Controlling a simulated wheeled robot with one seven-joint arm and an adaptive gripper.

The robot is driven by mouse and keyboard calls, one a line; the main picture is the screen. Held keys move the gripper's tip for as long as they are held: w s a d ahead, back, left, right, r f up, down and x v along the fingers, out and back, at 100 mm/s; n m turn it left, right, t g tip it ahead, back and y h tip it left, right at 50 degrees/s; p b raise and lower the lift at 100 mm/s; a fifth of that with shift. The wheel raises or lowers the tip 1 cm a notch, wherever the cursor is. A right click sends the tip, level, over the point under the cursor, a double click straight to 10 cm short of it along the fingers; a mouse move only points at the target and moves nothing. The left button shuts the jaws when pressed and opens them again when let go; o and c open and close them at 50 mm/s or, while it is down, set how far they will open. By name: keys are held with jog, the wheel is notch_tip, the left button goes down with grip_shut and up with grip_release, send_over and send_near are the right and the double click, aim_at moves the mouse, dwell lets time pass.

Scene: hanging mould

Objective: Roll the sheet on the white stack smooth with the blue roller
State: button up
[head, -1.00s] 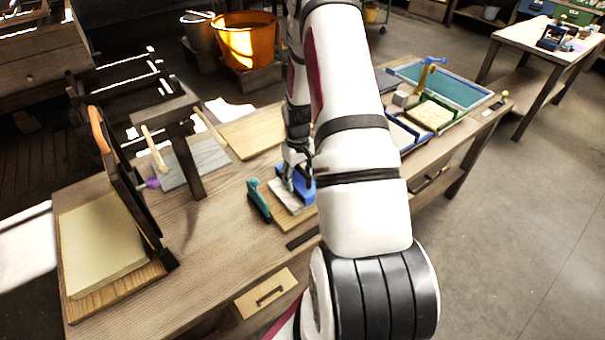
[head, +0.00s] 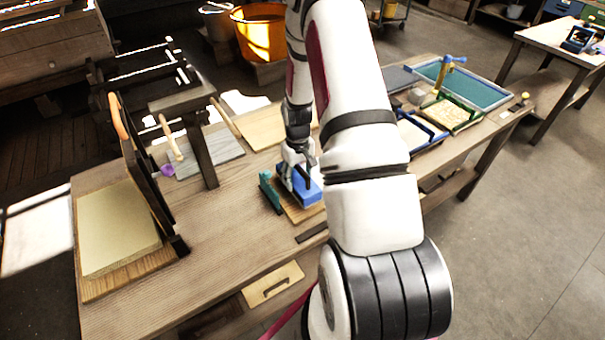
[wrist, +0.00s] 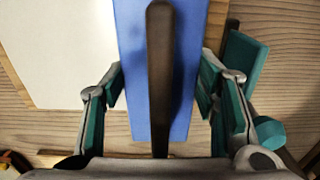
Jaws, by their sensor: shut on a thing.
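My gripper (head: 297,172) is low over the middle of the long workbench. The white stack (wrist: 60,50) lies on a wooden board just left of the roller in the wrist view. Whether the roller touches the sheet is not clear.
A teal tool (head: 269,192) stands close beside the gripper. Trays (head: 452,112) fill the bench's right end. The bench front between them is mostly clear.

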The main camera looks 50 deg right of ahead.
jog(key=shift+a+f, duration=0.15)
jog(key=shift+a, duration=0.2)
jog(key=shift+w+r+p, duration=0.1)
jog(key=shift+r+p, duration=1.05)
jog(key=shift+r, duration=2.4)
